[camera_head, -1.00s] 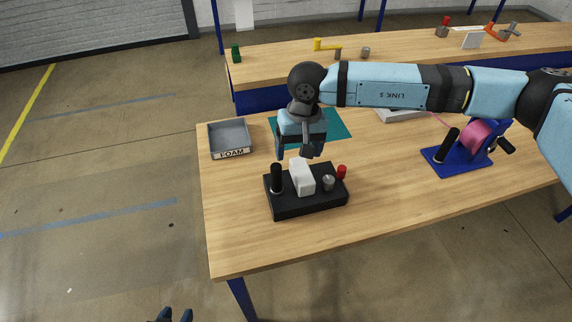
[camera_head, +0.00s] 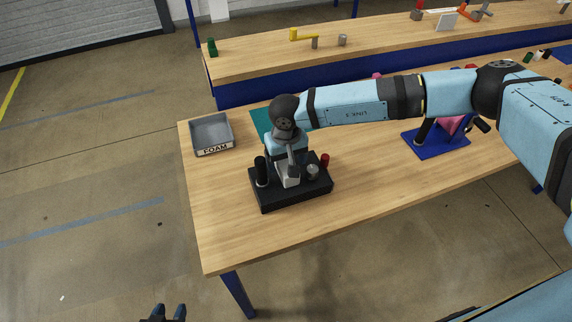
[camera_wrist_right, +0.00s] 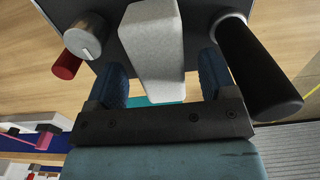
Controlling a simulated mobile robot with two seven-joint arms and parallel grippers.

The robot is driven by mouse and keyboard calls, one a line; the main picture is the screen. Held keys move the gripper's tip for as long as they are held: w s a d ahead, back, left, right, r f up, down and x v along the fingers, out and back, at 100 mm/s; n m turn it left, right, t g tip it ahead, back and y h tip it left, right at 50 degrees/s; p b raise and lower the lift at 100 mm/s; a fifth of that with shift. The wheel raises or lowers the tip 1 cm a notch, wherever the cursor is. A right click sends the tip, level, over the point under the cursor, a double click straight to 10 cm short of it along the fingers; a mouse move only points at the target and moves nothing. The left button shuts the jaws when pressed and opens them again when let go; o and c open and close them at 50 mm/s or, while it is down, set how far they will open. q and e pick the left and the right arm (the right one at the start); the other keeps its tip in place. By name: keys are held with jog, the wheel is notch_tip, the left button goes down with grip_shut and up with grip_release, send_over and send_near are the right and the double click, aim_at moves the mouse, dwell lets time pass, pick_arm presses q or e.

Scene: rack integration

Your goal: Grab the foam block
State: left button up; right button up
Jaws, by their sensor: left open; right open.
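The white foam block (camera_head: 291,181) stands in the black fixture (camera_head: 292,200) on the wooden table, partly covered by my right gripper in the head view. My left gripper (camera_head: 168,313) is open and empty at the bottom edge, away from the table. A grey tray (camera_head: 230,121) labelled FOAM stands at the table's left corner.
The fixture also holds a black cylinder (camera_head: 261,172), a grey metal knob (camera_head: 312,171) and a red peg (camera_head: 325,160), close around the block. A blue stand (camera_head: 436,146) with a pink part is at the right. The table's front is clear.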

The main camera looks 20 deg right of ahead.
aim_at(286, 161)
notch_tip(286, 161, down, 3)
jog(key=c, duration=1)
